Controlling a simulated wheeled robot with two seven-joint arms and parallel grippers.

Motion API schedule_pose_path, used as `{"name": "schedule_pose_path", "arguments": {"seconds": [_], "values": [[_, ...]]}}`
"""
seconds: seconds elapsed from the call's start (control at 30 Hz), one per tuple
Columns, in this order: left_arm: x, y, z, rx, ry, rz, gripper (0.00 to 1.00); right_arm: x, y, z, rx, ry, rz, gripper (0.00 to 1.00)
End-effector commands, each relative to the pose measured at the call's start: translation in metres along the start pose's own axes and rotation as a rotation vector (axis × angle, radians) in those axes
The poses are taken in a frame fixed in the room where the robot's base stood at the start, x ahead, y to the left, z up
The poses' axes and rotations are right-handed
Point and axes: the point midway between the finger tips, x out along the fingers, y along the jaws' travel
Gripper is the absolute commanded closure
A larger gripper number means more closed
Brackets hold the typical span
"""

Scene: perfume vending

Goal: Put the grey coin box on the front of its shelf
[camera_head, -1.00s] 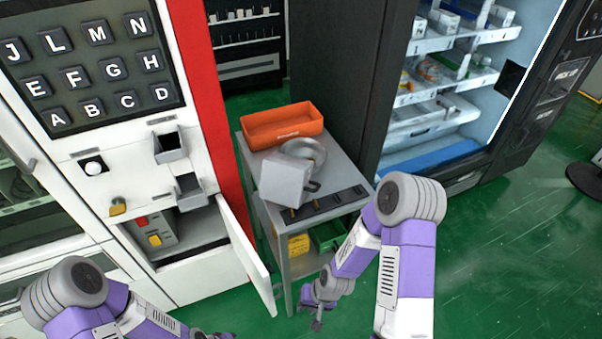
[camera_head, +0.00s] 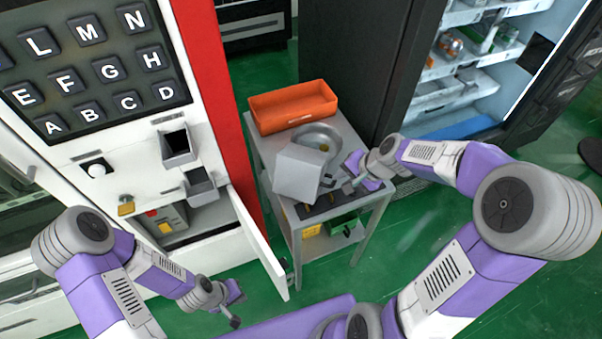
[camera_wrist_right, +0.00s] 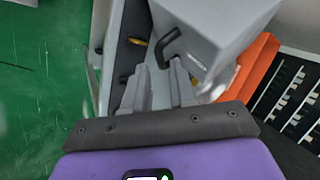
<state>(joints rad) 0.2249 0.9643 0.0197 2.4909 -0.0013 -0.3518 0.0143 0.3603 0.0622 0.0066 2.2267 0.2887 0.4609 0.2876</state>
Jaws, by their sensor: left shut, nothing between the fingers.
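The grey coin box (camera_head: 298,172) sits tilted on the grey cart, with a black handle on its side. In the right wrist view the coin box (camera_wrist_right: 222,28) is close ahead, with its handle (camera_wrist_right: 165,46) near the fingertips. My right gripper (camera_head: 352,174) is at the box's right side; its fingers (camera_wrist_right: 158,78) are apart, with nothing clearly held. My left gripper (camera_head: 236,308) is shut and empty, low in front of the white machine. The machine's lower compartment (camera_head: 208,222) stands open; a unit with red and yellow parts is inside.
The white door (camera_head: 258,240) is swung out between machine and cart (camera_head: 375,200). An orange bin (camera_head: 293,106) and a round metal dish (camera_head: 325,136) are behind the box. Yellow and green bins are on the cart's lower level. A dark vending machine stands behind right.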

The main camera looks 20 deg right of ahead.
Motion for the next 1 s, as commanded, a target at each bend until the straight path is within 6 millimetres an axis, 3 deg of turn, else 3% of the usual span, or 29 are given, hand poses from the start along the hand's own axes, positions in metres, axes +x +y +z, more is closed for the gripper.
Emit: {"name": "schedule_pose_path", "arguments": {"seconds": [0.1,0.3,0.57,0.73,1.0], "values": [[0.009,-0.003,0.0,0.0,0.0,0.0,1.0,0.022,0.002,-0.001,0.0,-0.003,0.001,0.74],[0.015,-0.006,-0.001,0.0,0.0,0.0,1.0,0.045,0.001,-0.001,-0.001,-0.002,0.001,0.74],[0.015,-0.005,-0.001,0.0,0.0,0.0,1.0,0.046,0.0,-0.002,-0.001,0.001,0.0,0.74],[0.015,-0.005,-0.001,0.0,0.0,0.0,1.0,0.046,0.0,-0.002,-0.002,0.0,0.0,0.99],[0.015,-0.005,-0.001,0.0,0.0,0.0,1.0,0.046,0.0,-0.002,-0.002,0.001,0.0,1.0]]}}
